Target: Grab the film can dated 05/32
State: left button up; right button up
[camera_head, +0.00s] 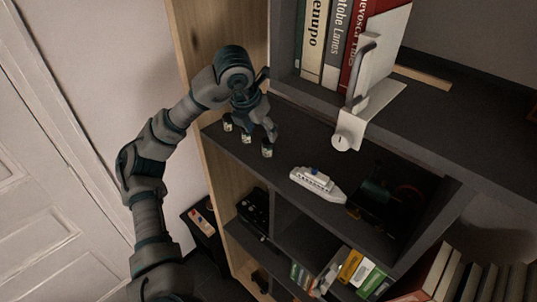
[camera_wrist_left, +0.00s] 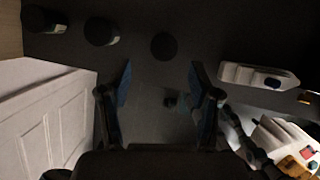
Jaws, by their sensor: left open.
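Three small film cans stand on the dark shelf: a left one (camera_head: 228,123), a middle one (camera_head: 247,138) and a right one (camera_head: 267,151). Their pale labels are too small to read, so I cannot tell which is dated 05/32. My left gripper (camera_head: 258,124) is over the shelf close to the cans, open and empty. In the left wrist view its two fingers (camera_wrist_left: 160,85) are spread apart. One dark can (camera_wrist_left: 163,46) lies ahead between them, and the other two (camera_wrist_left: 101,31) (camera_wrist_left: 43,20) are off to the left. My right gripper is not in view.
A white toy ship (camera_head: 318,184) sits right of the cans. A white bookend (camera_head: 374,85) and books (camera_head: 338,40) stand on the upper shelf. A dark object with red (camera_head: 385,195) lies farther right. A wooden side panel (camera_head: 190,50) borders the shelf at left.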

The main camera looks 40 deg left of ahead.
aim_at(267, 141)
pick_arm(q)
jog(key=x, duration=0.2)
jog(key=shift+w+f+b, duration=0.3)
jog(key=shift+b, duration=0.05)
jog(key=shift+x, duration=2.65)
jog(key=shift+d+r, duration=0.1)
jog(key=shift+d, duration=0.05)
jog(key=c, duration=1)
